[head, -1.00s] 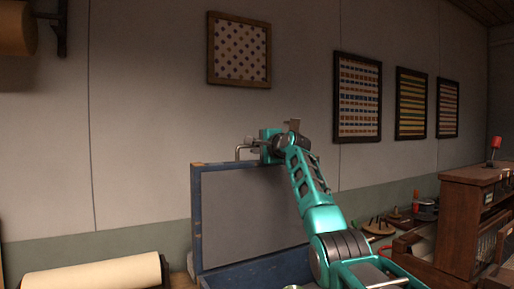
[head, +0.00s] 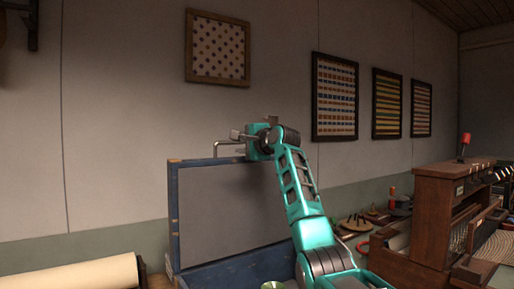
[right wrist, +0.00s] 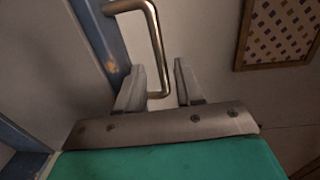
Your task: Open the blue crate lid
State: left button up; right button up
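The blue crate lid (head: 232,210) stands nearly upright, with a blue frame and a grey inner panel. A bent metal handle (head: 226,147) sticks out at its top edge. My right gripper (head: 238,136) is at the top of the lid, by the handle. In the right wrist view the gripper (right wrist: 159,66) is open, one finger on each side of the metal handle (right wrist: 154,32), with gaps showing. Part of the blue crate (head: 240,271) shows below the lid; my right arm hides its right side. My left gripper is not in view.
A pale roll (head: 75,279) lies left of the crate. A wooden cabinet (head: 435,215) stands at the right, with small items on the surface beside it. Framed pictures (head: 218,48) hang on the wall behind. The space above the lid is free.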

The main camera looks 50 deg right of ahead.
jog(key=b+v, duration=0.1)
jog(key=v, duration=0.7)
jog(key=shift+s+b, duration=0.15)
jog(key=shift+b, duration=0.25)
